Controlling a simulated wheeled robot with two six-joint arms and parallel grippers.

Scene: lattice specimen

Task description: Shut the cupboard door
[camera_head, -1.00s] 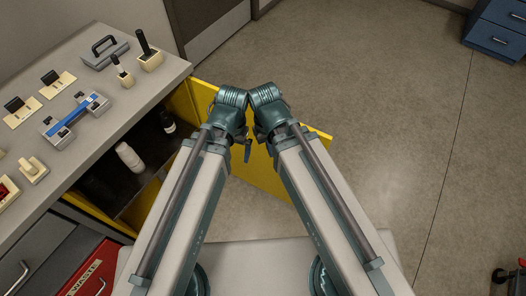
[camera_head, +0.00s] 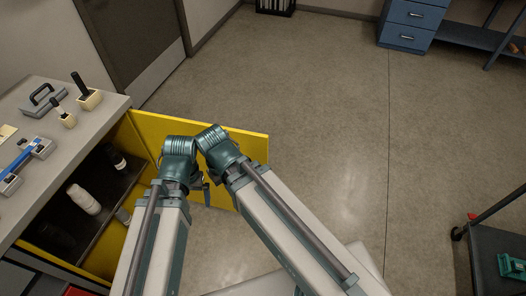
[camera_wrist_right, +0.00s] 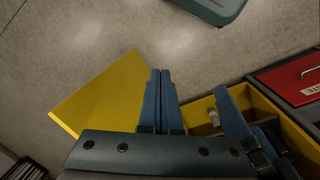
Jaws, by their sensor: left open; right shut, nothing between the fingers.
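The yellow cupboard door (camera_head: 250,152) stands open in the head view, swung out from the grey-topped cupboard's far end. It also shows in the right wrist view (camera_wrist_right: 100,95), left of the fingers. The cupboard's dark inside (camera_head: 97,185) is exposed. My left gripper (camera_head: 206,190) is in front of the door, mostly hidden by the wrists; its blue fingers are apart in the right wrist view (camera_wrist_right: 252,125), over the cupboard's opening. My right gripper (camera_wrist_right: 160,75) is shut and empty, its fingertips beside the door's edge in that view; I cannot tell whether they touch it.
A white bottle (camera_head: 83,199) and a dark bottle (camera_head: 115,158) are inside the cupboard. Tools lie on the countertop (camera_head: 75,145). A dark cart (camera_head: 490,245) stands at the right and blue drawers (camera_head: 412,25) at the back. The middle floor is clear.

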